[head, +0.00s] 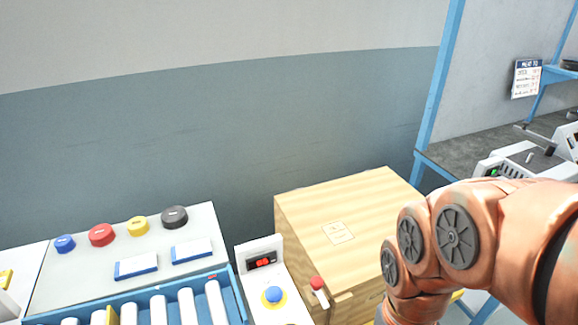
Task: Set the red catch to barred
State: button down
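A red knob (317,283) on a short pale stem, which looks like the red catch, is at the front left of a wooden box (375,205). A small wooden bar sits just right of it. Whether the catch is at barred cannot be read from here. My orange arm comes in from the right and covers the right part of the box's front. My gripper is not in view; the arm runs down out of the bottom of the picture.
Left of the box is a white unit with a blue button (273,294) and red display. Farther left are a roller conveyor (186,303) and a panel with coloured knobs (101,235). A blue-framed bench (450,158) with a grey machine stands at right.

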aim_at(317, 283)
jog(key=k, duration=1.3)
jog(key=u, duration=0.65)
jog(key=i, duration=0.85)
jog(key=u, duration=0.55)
